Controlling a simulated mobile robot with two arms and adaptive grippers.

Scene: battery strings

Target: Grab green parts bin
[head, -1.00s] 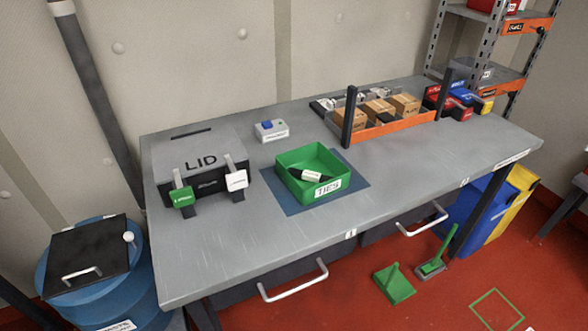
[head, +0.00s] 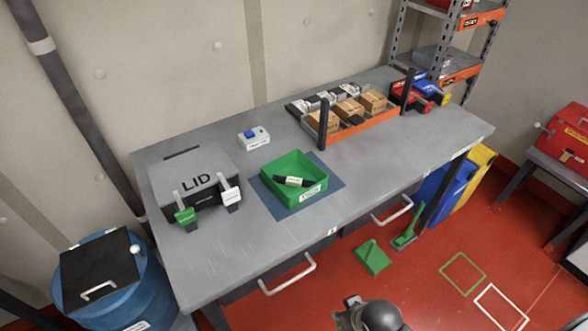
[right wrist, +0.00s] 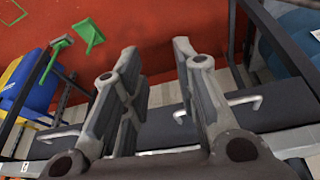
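The green parts bin (head: 292,202) sits on a blue mat (head: 334,186) on the grey workbench. It is open-topped, with a white label on its front wall. A dark item with a white label (head: 293,181) lies inside it. My right gripper (right wrist: 156,55) shows in the right wrist view with its two fingers apart and nothing between them. In the head view only part of the right arm's end shows at the bottom edge, below and in front of the bench, well apart from the bin. The left gripper is not in view.
A grey box marked LID (head: 190,172) stands left of the bin. A small blue-button box (head: 254,138) and an orange-fronted tray with cartons (head: 365,130) stand behind it. Drawer handles (head: 288,277) jut from the bench front. A green dustpan (head: 373,258) lies on the red floor.

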